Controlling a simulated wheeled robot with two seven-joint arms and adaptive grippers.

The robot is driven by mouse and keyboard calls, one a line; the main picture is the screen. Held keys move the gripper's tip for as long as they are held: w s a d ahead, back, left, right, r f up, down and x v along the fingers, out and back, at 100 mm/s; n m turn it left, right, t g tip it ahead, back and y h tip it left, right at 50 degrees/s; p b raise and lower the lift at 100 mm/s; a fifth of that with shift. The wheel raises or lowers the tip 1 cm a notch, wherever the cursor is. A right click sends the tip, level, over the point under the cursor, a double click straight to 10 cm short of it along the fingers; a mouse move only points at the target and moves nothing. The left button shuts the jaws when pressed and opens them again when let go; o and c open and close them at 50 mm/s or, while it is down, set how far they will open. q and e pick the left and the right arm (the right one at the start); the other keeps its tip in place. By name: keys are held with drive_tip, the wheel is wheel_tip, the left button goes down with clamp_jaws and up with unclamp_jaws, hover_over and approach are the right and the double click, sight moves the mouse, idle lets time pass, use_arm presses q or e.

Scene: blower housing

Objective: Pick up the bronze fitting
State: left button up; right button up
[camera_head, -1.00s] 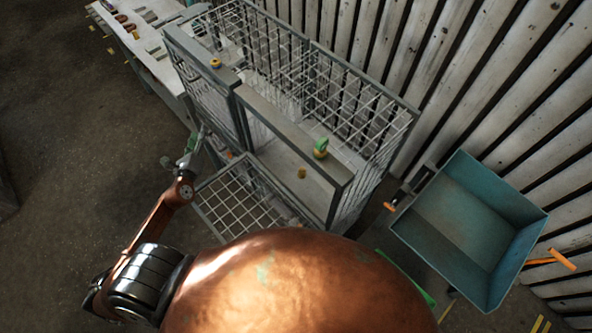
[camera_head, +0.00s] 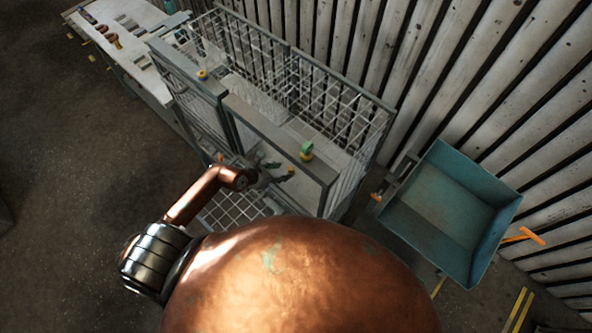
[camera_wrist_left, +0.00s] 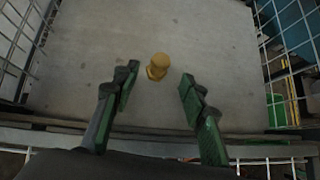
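The bronze fitting (camera_wrist_left: 157,66) is a small yellow-brown piece with a wider collar, on a bare grey surface in the left wrist view. The fitting appears just beyond the fingertips, not touched. In the head view the left gripper (camera_head: 276,172) reaches in at the cage's open front. My right gripper is not in view.
A teal bin (camera_head: 450,205) stands to the right. A white table (camera_head: 125,60) with parts is at the upper left.

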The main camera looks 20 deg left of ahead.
sight(291, 170)
use_arm(q)
drive_tip(key=p+x, duration=0.1)
drive_tip(key=x, duration=0.6)
drive_tip(key=shift+w+d+f, duration=0.1)
drive_tip(key=shift+w, duration=0.2)
drive_tip(key=shift+s, duration=0.1)
clamp_jaws()
